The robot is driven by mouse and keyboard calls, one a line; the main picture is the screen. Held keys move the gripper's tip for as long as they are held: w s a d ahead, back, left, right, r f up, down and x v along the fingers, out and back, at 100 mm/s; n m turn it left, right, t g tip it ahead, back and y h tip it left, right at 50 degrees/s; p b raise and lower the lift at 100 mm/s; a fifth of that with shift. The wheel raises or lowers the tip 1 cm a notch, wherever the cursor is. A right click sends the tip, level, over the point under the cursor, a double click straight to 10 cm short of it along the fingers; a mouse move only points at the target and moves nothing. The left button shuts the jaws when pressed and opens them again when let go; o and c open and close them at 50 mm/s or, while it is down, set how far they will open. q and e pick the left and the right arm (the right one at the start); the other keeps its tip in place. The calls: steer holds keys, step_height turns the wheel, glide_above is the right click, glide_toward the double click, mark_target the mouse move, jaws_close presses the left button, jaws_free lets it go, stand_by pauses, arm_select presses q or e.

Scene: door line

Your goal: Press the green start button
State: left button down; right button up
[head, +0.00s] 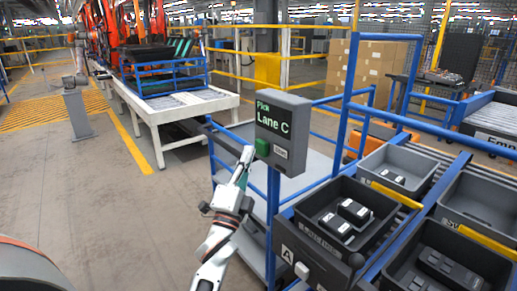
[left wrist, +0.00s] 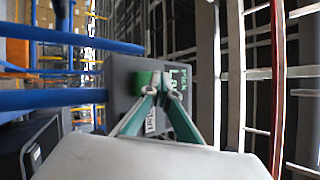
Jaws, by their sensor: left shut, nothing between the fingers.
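The green button (head: 262,147) sits on the lower left front of a grey control box (head: 284,128) with a screen reading "Pick Lane C". A small white label or key is beside it. My left gripper (head: 247,153) is shut and empty, its tips just left of the button in the head view. In the left wrist view the shut fingertips (left wrist: 157,87) overlap the right edge of the green button (left wrist: 143,79) on the box (left wrist: 122,100). I cannot tell whether they touch it. My right gripper is not in view.
The box stands on a blue post (head: 272,215) beside a blue-railed cart. Grey bins (head: 318,246) holding dark items stand on a rack at the right. A white conveyor table (head: 160,129) is at the back left. The floor at the left is open.

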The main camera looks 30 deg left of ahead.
arm_select(q)
steer(key=shift+s, duration=0.1)
steer(key=s, duration=0.1)
steer(key=s+a+p, duration=0.1)
steer(key=s, duration=0.1)
steer(key=s+a, duration=0.1)
steer(key=shift+s, duration=0.2)
stand_by(0.5)
stand_by(0.4)
